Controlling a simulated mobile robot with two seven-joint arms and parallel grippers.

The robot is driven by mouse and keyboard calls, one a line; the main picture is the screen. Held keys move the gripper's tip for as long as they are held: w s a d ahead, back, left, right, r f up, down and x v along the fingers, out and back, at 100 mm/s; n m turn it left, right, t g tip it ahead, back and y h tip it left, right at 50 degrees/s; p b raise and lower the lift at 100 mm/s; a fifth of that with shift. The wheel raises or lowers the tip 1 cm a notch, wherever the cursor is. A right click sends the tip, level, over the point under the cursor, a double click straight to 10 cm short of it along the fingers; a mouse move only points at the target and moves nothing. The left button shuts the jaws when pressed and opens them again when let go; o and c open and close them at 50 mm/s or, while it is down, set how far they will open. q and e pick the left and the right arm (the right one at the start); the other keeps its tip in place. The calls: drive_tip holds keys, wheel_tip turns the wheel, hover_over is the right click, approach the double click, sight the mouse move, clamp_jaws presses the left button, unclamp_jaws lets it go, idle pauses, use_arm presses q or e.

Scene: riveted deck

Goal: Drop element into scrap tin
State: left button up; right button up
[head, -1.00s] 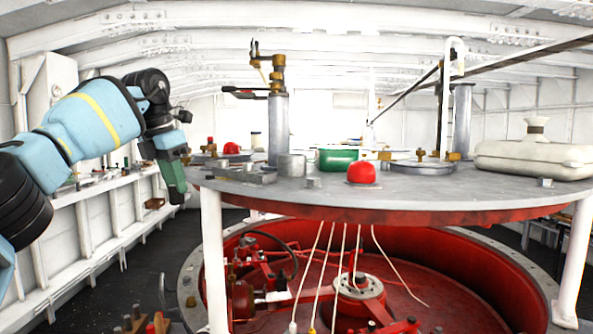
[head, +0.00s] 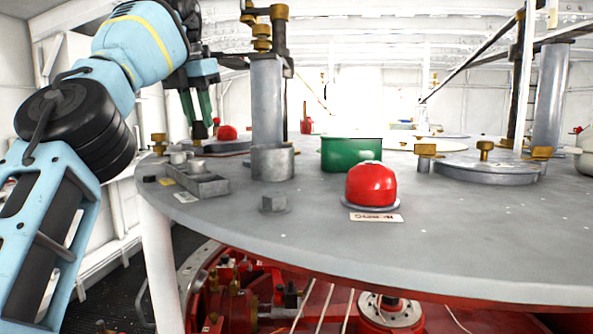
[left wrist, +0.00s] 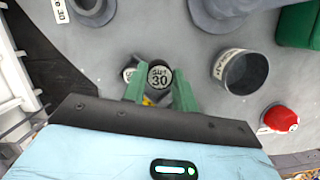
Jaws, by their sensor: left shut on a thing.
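My left gripper (head: 198,112) has green fingers and hangs above the left part of the grey round table. In the head view I cannot make out the element. The scrap tin appears to be the open grey cylinder (head: 272,162), upright on the table to the right of the gripper. The left wrist view shows its dark opening and a partly readable label (left wrist: 243,72); the gripper is apart from it. My right gripper is not in view.
A grey tray (head: 202,186) with small parts sits near the table's left edge. A grey post (head: 266,100), green container (head: 350,154) and red dome (head: 370,184) stand near the tin. The table's front right is mostly clear.

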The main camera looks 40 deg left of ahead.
use_arm(q)
drive_tip(key=shift+w+r, duration=0.2)
drive_tip(key=shift+w, duration=0.1)
drive_tip(key=shift+s, duration=0.25)
drive_tip(key=shift+d, duration=0.2)
drive_tip(key=shift+w+d+f, duration=0.8)
drive_tip(key=shift+w+d, duration=0.15)
drive_tip(key=shift+d, duration=1.45)
drive_tip(key=shift+w+d+f, duration=0.85)
drive_tip(key=shift+w+d, duration=0.05)
drive_tip(key=shift+d, duration=1.5)
drive_tip(key=shift+w+d+f, duration=0.8)
drive_tip(key=shift+w+d, duration=0.15)
drive_tip(key=shift+d, duration=1.45)
drive_tip(key=shift+f, duration=0.6)
drive_tip(key=o, duration=0.7)
